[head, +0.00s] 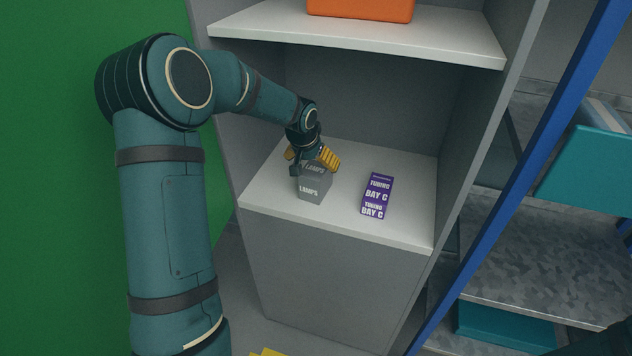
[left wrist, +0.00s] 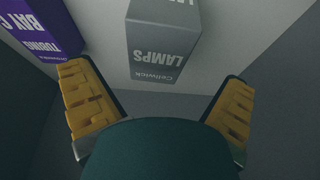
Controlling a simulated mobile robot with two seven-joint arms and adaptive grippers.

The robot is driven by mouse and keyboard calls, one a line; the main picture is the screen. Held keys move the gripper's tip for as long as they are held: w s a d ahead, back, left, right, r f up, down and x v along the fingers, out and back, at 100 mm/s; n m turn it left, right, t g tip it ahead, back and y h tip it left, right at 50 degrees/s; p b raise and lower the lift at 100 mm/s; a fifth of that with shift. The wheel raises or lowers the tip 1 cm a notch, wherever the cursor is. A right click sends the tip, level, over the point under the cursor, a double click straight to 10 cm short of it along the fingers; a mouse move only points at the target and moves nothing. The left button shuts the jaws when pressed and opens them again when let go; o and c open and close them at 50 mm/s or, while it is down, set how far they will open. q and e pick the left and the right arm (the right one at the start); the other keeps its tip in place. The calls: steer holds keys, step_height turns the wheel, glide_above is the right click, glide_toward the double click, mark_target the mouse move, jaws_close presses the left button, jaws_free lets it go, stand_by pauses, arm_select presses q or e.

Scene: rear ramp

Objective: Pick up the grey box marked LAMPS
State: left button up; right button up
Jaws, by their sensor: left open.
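The grey box marked LAMPS (head: 312,189) stands on the lower shelf of the grey cabinet in the head view. In the left wrist view the grey box (left wrist: 163,45) shows upside down at the top, ahead of the fingers and roughly between them. My left gripper (head: 314,160) is right at the box in the head view and covers part of its top and back. In the left wrist view my left gripper (left wrist: 160,105) has its yellow-padded fingers spread wide with nothing between the pads. My right gripper is not in view.
A purple box marked TUBING BAY C (head: 377,196) stands to the right of the grey box, with a gap between. An upper shelf (head: 370,38) holding an orange bin (head: 362,9) is above. A blue post (head: 535,170) and a metal rack are at the right.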

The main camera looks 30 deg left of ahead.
mark_target(316, 168)
arm_select(q)
steer(key=shift+b+x, duration=0.7)
steer(key=shift+x, duration=2.45)
steer(key=shift+w+d, duration=0.1)
steer(key=shift+d, duration=0.05)
steer(key=shift+f, duration=0.15)
steer(key=c, duration=1.3)
